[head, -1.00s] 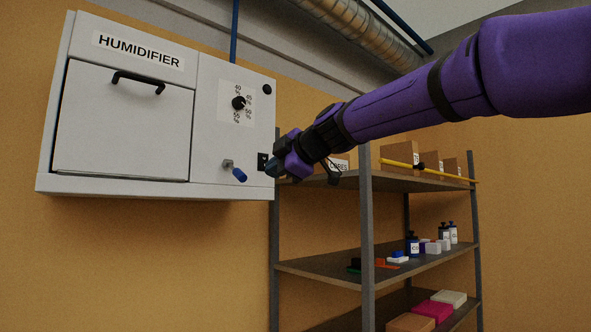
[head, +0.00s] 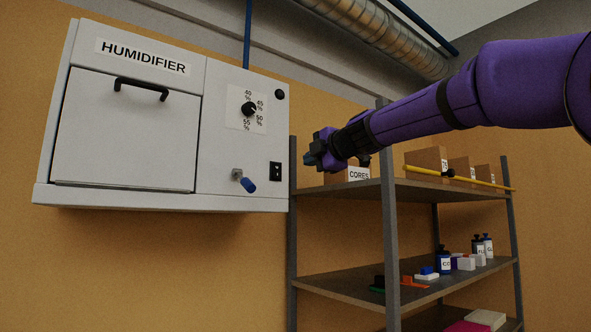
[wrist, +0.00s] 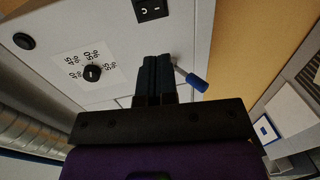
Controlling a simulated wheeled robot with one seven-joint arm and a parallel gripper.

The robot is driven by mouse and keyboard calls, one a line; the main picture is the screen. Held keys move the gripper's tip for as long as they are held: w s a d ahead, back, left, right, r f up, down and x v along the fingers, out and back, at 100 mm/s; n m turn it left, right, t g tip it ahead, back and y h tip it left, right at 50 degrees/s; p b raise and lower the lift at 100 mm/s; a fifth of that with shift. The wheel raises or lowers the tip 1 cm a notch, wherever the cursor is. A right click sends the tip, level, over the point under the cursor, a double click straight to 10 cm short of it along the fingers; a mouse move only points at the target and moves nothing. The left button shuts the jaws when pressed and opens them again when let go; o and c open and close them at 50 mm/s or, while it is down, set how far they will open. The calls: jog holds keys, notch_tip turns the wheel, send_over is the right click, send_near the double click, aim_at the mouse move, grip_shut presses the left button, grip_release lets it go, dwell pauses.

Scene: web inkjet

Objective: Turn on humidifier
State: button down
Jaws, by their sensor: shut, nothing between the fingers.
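The white humidifier (head: 130,133) hangs on the orange wall at the left in the head view. Its right-hand panel carries a black dial (head: 248,109) with percent marks, a round black button (head: 280,94), a blue-tipped lever (head: 246,183) and a black switch (head: 276,171). My gripper (head: 307,158) is to the right of the switch and a little higher in the picture, apart from the panel. In the wrist view my shut, empty fingers (wrist: 157,78) appear beside the blue-tipped lever (wrist: 196,82), and the switch (wrist: 152,9) is at the top edge. The switch's position cannot be told.
A metal shelf rack (head: 395,190) stands right of the humidifier, holding boxes, bottles and small items. A yellow rod (head: 470,180) lies along its upper shelf. A blue pipe (head: 247,35) rises above the humidifier. The space before the panel is clear.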

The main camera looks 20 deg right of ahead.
aim_at(277, 177)
jog(key=x, duration=1.3)
jog(key=shift+w+a, duration=0.15)
jog(key=shift+w, duration=0.05)
jog(key=shift+w+f, duration=0.15)
jog(key=shift+a, duration=0.1)
